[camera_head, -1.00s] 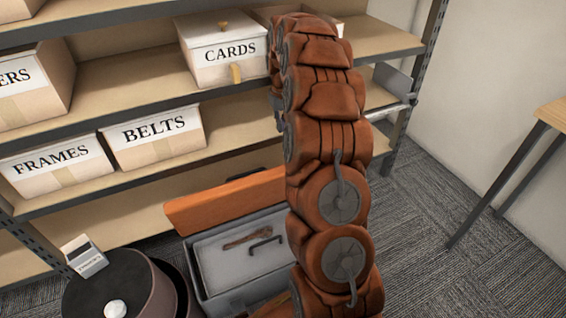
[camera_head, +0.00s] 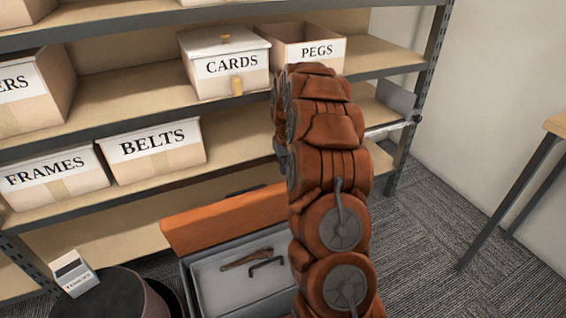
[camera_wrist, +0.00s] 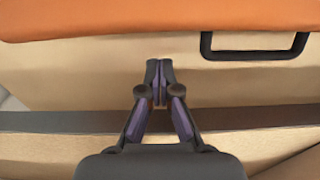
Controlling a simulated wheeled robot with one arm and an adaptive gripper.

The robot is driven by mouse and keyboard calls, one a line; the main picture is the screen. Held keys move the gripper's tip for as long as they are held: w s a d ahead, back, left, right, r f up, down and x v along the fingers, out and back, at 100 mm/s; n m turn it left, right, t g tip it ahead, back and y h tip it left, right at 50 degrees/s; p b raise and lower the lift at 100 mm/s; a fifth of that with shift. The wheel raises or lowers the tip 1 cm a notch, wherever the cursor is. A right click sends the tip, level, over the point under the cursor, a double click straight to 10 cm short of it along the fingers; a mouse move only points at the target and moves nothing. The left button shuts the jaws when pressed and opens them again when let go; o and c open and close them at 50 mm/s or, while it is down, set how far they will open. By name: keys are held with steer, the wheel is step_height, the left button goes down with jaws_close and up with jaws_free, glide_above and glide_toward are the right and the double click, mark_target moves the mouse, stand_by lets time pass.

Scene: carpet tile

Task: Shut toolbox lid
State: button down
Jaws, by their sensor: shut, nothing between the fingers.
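The toolbox (camera_head: 190,284) is a grey box on the floor in front of the shelf, in the lower middle of the head view. Its orange lid (camera_head: 225,220) stands open, raised along the shelf side. In the wrist view the lid (camera_wrist: 120,18) crosses the top, with its dark handle (camera_wrist: 256,53) at the upper right. My gripper (camera_wrist: 160,68) is shut and empty. In that picture its fingertips are below the lid and left of the handle; contact with the lid does not show. In the head view my arm hides the gripper and the toolbox's right part.
A wrench (camera_head: 246,259) and a black hex key (camera_head: 268,261) lie inside the toolbox. A dark round bin (camera_head: 108,292) stands to its left. The shelf (camera_head: 60,137) behind holds labelled boxes such as BELTS (camera_head: 155,150). Carpet at the right is clear up to a table leg.

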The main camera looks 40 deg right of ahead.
steer(key=shift+s+a+f+b, duration=0.15)
steer(key=shift+s+f+b, duration=0.05)
steer(key=shift+s, duration=0.4)
steer(key=shift+s+a+f+b, duration=0.1)
steer(key=shift+s+f+b, duration=0.1)
steer(key=shift+s, duration=0.35)
steer(key=shift+s, duration=0.2)
